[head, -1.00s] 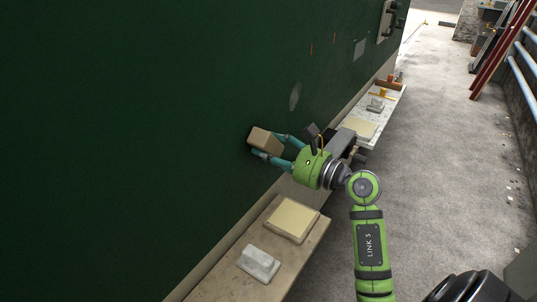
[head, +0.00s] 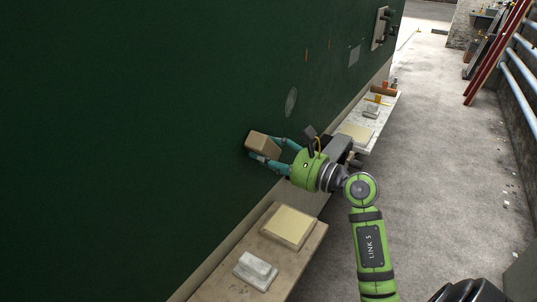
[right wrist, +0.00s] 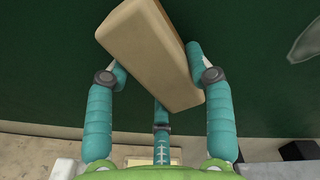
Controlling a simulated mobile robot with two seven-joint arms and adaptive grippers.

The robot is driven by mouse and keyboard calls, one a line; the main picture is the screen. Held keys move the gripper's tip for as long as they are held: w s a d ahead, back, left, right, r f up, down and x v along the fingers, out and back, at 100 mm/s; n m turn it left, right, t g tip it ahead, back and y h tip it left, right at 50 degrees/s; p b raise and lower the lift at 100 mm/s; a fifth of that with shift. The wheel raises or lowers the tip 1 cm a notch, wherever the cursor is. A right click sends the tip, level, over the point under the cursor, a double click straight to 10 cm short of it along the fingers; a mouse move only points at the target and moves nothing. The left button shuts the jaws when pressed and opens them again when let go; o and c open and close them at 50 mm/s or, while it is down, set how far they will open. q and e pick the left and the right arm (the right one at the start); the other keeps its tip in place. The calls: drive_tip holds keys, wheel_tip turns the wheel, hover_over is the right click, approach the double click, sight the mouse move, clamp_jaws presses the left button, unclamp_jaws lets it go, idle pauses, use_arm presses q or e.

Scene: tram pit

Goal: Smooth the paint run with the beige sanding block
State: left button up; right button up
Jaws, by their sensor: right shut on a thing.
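My right gripper (head: 275,149) is shut on the beige sanding block (head: 262,142), held tilted at the dark green panel. In the right wrist view the block (right wrist: 155,55) sits between the teal fingers (right wrist: 160,75). I cannot tell whether its far face touches the panel (head: 130,110). A grey oval patch (head: 291,101) is on the panel, up and right of the block; it shows in part at the right wrist view's top right (right wrist: 308,42). Thin red marks (head: 307,55) are farther along. I cannot tell which mark is the paint run. My left gripper is not in view.
A near bench (head: 225,284) below the panel bears a pale yellow pad (head: 287,226) and a grey-white block (head: 256,270). A farther bench (head: 376,130) bears another pad and small items. The concrete floor (head: 430,140) to the right is mostly clear; red rails (head: 497,50) stand beyond.

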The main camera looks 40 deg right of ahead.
drive_tip(key=shift+s+a, duration=0.25)
drive_tip(key=shift+a, duration=0.35)
drive_tip(key=shift+s+a, duration=0.2)
drive_tip(key=shift+a, duration=0.35)
drive_tip(key=shift+d+b, duration=0.3)
drive_tip(key=shift+w+d+b, duration=0.4)
drive_tip(key=shift+d+b, duration=0.05)
drive_tip(key=shift+d, duration=0.25)
drive_tip(key=shift+d+r, duration=0.1)
